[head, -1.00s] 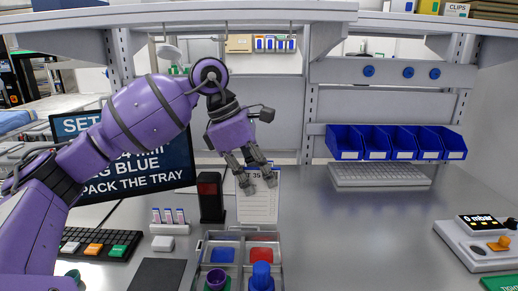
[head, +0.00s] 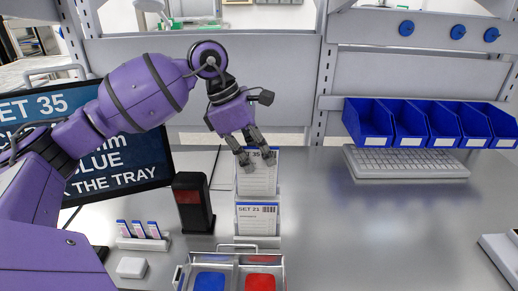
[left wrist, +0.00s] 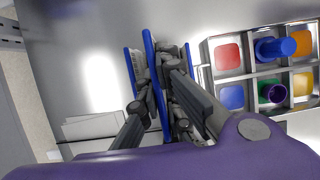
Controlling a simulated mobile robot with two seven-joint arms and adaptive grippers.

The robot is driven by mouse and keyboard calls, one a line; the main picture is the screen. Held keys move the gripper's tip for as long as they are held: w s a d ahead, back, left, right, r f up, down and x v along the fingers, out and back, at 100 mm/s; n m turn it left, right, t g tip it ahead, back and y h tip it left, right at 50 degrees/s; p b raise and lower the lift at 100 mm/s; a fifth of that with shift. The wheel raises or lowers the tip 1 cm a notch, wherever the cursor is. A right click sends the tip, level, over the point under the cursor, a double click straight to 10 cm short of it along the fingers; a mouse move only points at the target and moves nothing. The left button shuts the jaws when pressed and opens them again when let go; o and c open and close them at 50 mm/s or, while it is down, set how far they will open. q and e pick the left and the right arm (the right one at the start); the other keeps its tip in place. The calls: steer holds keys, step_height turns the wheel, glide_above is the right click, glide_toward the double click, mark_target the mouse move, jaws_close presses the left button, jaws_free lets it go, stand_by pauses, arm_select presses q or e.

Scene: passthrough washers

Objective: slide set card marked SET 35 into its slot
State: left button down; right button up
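The set card marked SET 35 (head: 258,179) is upright behind and above a card marked SET 21 (head: 257,219) in the head view. My left gripper (head: 257,160) is shut on its top edge, and the fingers partly cover the printed name. In the left wrist view the held card (left wrist: 154,60) shows as a blue edge between the fingers (left wrist: 158,88), with another blue-edged piece on each side. The slot itself is hidden; I cannot tell whether the card's lower edge is in it. My right gripper is out of view.
A metal tray (head: 236,260) with coloured compartments stands just in front of the cards. A black and red block (head: 191,203) and a small vial rack (head: 142,238) stand left. Blue bins (head: 410,125) and a keyboard (head: 405,163) are back right. The bench right of the cards is clear.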

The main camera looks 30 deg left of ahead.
mark_target(257, 174)
arm_select(q)
steer(key=shift+s+d, duration=0.15)
steer(key=shift+s, duration=0.15)
steer(key=shift+s+d+f, duration=0.1)
steer(key=shift+s+f, duration=0.05)
steer(key=shift+f, duration=0.55)
steer(key=shift+f+b, duration=0.4)
steer(key=shift+f, duration=1.1)
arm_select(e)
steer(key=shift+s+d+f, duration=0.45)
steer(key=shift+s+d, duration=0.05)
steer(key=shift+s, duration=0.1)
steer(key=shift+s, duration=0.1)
